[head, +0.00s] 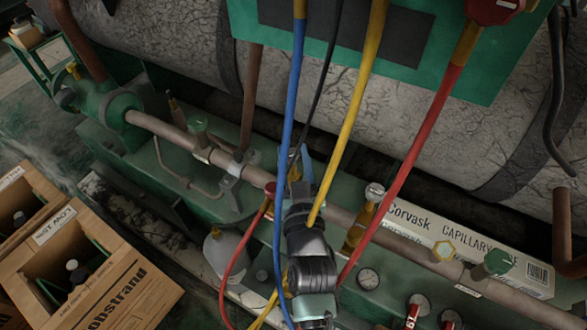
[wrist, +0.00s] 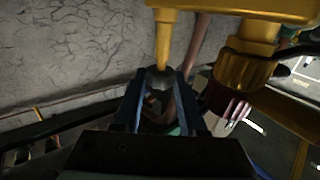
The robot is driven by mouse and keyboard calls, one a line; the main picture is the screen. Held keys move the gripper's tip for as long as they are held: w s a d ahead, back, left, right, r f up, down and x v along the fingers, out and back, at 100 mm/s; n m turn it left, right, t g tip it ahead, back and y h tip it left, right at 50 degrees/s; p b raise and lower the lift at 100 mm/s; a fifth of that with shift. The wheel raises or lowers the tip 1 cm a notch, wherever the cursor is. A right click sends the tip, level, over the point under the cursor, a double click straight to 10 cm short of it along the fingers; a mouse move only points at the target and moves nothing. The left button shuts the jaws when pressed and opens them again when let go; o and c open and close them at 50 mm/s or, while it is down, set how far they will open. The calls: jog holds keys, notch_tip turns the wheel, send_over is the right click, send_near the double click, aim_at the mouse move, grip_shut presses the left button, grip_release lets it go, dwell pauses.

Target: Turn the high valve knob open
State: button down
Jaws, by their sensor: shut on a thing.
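My gripper (head: 303,172) is at the pipe in the middle of the head view, with its blue-grey fingers pointing away from me. In the wrist view its fingertips (wrist: 159,80) close on a dark knob (wrist: 158,77) at the end of a yellow stem (wrist: 163,45). The stem joins a yellow valve body (wrist: 225,10). My gripper hides this knob in the head view. I see no label that tells whether it is the high valve knob.
Blue (head: 291,90), yellow (head: 358,95) and red (head: 410,160) hoses hang close around my arm. A Corvask box (head: 470,245) lies to the right behind the pipe (head: 345,218). Cardboard boxes (head: 115,285) stand at lower left.

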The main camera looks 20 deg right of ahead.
jog(key=shift+d+f+n+y+b, duration=0.1)
jog(key=shift+d+n+y+b, duration=0.35)
jog(key=shift+b, duration=3.2)
jog(key=shift+a+f+y+b, duration=0.1)
jog(key=shift+y+b, duration=0.25)
jog(key=shift+b, duration=0.8)
jog(key=shift+s+f+y+b, duration=0.15)
jog(key=shift+y+b, duration=0.15)
jog(key=shift+b, duration=0.35)
jog(key=shift+s+n+y+b, duration=0.1)
jog(key=shift+n+y+b, duration=0.2)
jog(key=shift+n+b, duration=0.25)
jog(key=shift+s+r+n+t+y, duration=0.15)
jog(key=shift+n+y, duration=0.1)
jog(key=shift+y, duration=0.2)
jog(key=shift+r+n+t+y, duration=0.15)
jog(key=shift+n+y, duration=0.1)
jog(key=shift+y, duration=0.2)
jog(key=shift+a, duration=0.1)
jog(key=shift+c, duration=2.2)
grip_release()
jog(key=shift+a, duration=0.1)
